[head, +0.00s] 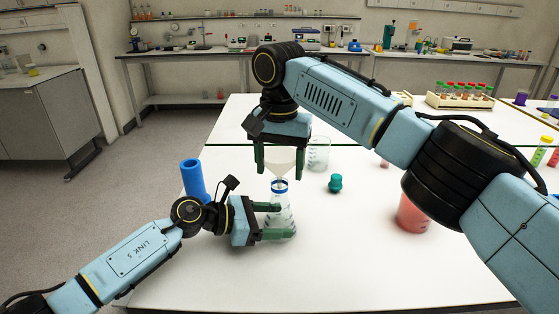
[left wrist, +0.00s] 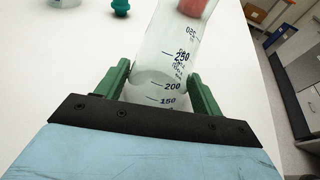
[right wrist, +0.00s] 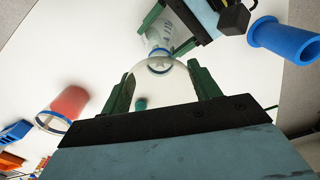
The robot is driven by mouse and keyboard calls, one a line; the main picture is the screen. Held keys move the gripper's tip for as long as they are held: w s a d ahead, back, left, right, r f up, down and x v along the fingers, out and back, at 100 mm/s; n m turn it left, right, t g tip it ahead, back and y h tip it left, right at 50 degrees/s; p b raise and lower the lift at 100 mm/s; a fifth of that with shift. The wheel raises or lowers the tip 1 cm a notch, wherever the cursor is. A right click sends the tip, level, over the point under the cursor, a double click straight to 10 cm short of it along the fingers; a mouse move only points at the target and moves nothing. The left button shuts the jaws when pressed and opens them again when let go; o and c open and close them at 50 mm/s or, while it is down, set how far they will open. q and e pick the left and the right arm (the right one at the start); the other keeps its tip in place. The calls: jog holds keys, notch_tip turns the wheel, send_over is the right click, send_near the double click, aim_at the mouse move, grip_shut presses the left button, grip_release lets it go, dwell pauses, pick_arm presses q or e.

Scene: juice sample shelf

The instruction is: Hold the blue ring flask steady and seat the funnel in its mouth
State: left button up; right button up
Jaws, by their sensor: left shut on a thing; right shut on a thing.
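The clear flask (head: 281,218) with a blue ring at its neck stands upright on the white table. My left gripper (head: 272,221) is shut on its body from the left; the flask's printed scale (left wrist: 168,85) shows between the fingers in the left wrist view. My right gripper (head: 280,163) points down and is shut on the pale, translucent funnel (head: 280,158), wide end up, right over the flask. In the right wrist view the funnel (right wrist: 160,88) lines up roughly with the flask (right wrist: 158,38). The funnel's lower end is at the flask's mouth; I cannot tell whether it is inside.
A teal stopper (head: 335,183) and a glass beaker (head: 318,153) stand right of the flask. A red beaker (head: 412,215) is under my right arm. A blue cylinder (head: 192,178) stands behind my left arm. Tube racks (head: 460,101) are at the back right. The front table is clear.

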jog(key=shift+f, duration=0.8)
dwell(0.4)
jog(key=o, duration=1)
jog(key=shift+o, duration=0.2)
notch_tip(320, 180, up, 12)
jog(key=shift+r, duration=0.1)
